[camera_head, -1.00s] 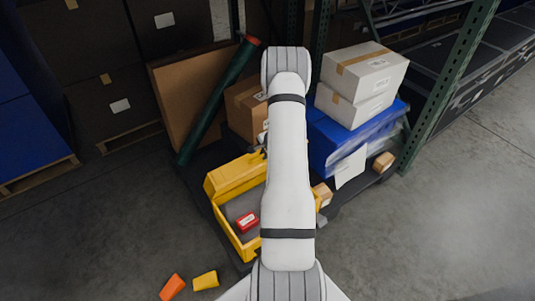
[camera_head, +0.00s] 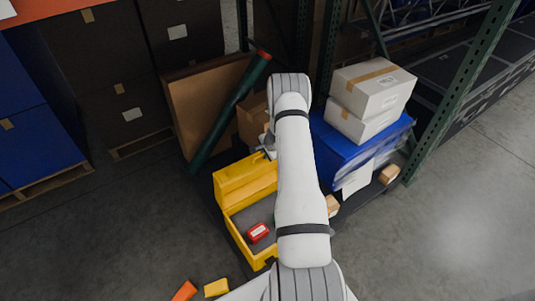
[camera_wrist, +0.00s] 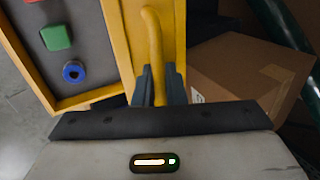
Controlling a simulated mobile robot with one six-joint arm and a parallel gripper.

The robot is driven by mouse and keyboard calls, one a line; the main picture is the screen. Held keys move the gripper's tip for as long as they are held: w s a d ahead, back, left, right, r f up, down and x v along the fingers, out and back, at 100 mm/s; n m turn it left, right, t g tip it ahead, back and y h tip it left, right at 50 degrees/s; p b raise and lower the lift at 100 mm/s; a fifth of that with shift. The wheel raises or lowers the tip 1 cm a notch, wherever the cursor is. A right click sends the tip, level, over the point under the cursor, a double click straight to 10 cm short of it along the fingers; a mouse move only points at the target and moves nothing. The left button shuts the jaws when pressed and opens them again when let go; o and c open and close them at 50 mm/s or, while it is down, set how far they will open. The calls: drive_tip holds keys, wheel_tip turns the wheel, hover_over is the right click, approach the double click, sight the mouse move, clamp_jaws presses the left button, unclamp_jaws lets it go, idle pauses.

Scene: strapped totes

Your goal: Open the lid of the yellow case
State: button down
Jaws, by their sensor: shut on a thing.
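The yellow case (camera_head: 238,232) stands on a dark platform with its lid (camera_head: 247,183) raised open. Its grey-lined inside shows a red item (camera_head: 258,232) in the head view. In the wrist view the grey interior also holds a green block (camera_wrist: 56,37) and a blue ring (camera_wrist: 73,72). My gripper (camera_wrist: 160,85) is shut on the curved yellow handle (camera_wrist: 153,35) at the lid's edge. In the head view my gripper is mostly hidden beside my arm, at the top of the lid. My arm also hides the right part of the case.
A cardboard box (camera_wrist: 240,75) stands close beside the lid and my gripper. A dark green tube (camera_head: 232,110) leans behind. A blue tote (camera_head: 350,150) with white boxes (camera_head: 372,88) stands right. Orange (camera_head: 185,291) and yellow (camera_head: 216,287) blocks lie on the floor.

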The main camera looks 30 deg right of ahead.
drive_tip(key=shift+d, duration=0.15)
drive_tip(key=c, duration=1.6)
unclamp_jaws()
drive_tip(key=shift+o, duration=0.2)
drive_tip(key=shift+r, duration=0.1)
drive_tip(key=b+v, duration=0.1)
drive_tip(key=v, duration=0.6)
drive_tip(key=shift+r, duration=0.3)
drive_tip(key=shift+s, duration=0.1)
